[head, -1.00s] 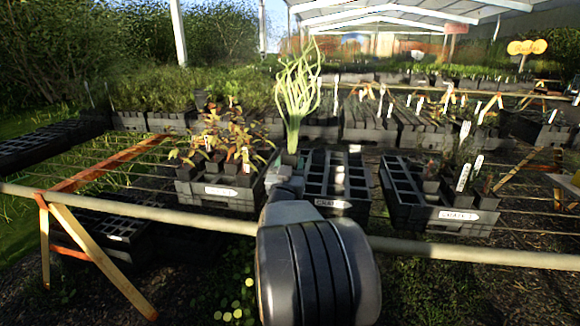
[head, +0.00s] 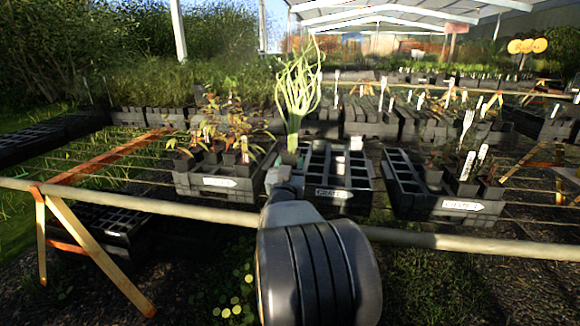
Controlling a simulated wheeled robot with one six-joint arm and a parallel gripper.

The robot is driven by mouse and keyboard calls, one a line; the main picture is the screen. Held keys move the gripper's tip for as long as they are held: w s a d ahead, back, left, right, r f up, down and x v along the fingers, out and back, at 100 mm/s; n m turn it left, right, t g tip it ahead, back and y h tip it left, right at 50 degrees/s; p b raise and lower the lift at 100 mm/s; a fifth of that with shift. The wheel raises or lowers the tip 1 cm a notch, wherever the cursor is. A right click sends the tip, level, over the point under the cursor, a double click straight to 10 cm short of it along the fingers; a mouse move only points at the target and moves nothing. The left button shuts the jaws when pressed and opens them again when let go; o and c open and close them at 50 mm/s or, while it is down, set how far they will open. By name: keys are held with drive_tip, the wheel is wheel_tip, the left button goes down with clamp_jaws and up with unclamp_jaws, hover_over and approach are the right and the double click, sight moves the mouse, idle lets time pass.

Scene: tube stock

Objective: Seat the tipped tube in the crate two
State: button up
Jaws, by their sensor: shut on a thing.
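A small dark tube (head: 289,158) with a tall, curling pale green plant (head: 298,95) stands upright in my gripper (head: 283,174). My gripper is shut on it; my own arm hides part of the jaws. The tube shows just left of the middle crate (head: 338,200), a black tray with rows of open, mostly empty cells and a white label. I cannot tell whether the tube's lower end touches anything. The right crate (head: 412,195) has empty cells on its left and several potted plants with white tags on its right. The crate numbers are too small to read surely.
The left crate (head: 217,182) holds several reddish leafy plants close to my gripper's left. A pale rail (head: 130,203) runs along the bench front. More trays of plants fill the back. The wire bench top at far left is mostly bare.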

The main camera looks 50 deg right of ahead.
drive_tip(key=o, duration=1.1)
drive_tip(key=shift+f, duration=0.15)
drive_tip(key=shift+c, duration=0.2)
